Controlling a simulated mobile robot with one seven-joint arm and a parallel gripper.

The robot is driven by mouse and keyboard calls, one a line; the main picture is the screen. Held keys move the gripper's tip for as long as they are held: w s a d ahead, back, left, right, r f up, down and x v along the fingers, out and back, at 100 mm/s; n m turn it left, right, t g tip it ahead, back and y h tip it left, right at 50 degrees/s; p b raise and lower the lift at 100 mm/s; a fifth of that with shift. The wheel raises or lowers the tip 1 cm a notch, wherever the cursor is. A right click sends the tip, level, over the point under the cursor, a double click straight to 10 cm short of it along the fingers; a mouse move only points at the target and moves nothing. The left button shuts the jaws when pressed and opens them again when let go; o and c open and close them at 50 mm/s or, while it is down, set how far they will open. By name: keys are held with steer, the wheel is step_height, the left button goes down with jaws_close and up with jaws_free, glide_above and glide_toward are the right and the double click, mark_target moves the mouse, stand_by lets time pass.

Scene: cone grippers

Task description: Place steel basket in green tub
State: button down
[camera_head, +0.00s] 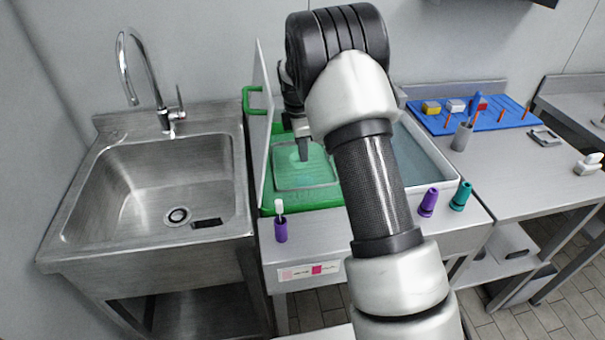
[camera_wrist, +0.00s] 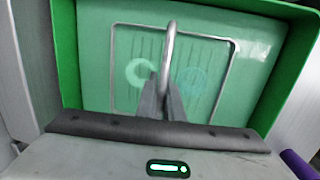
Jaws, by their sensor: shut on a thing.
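The green tub (camera_head: 290,210) stands on the middle bench, right of the sink, and holds greenish see-through liquid. Its green wall (camera_wrist: 66,60) also frames the wrist view. The steel basket (camera_head: 308,188) shows as a thin rectangular rim within the tub's outline. In the wrist view its arched handle (camera_wrist: 171,38) rises between my fingertips. My gripper (camera_head: 303,150) is over the tub, its fingers (camera_wrist: 162,92) shut on the handle. I cannot tell how deep the basket sits or whether it touches the bottom.
A white upright panel (camera_head: 262,120) stands at the tub's left. A white tub (camera_head: 455,180) of clear liquid lies to the right, partly behind my arm. Purple (camera_head: 280,230) and teal (camera_head: 461,196) small items stand along the front. A blue board (camera_head: 480,118) lies further right.

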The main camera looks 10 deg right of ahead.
mark_target(303, 165)
step_height(303, 165, down, 5)
steer(key=shift+f, duration=0.15)
stand_by(0.3)
steer(key=c, duration=2.3)
jaws_free()
steer(key=shift+f+b, duration=0.15)
steer(key=shift+b, duration=0.15)
steer(key=o, duration=0.4)
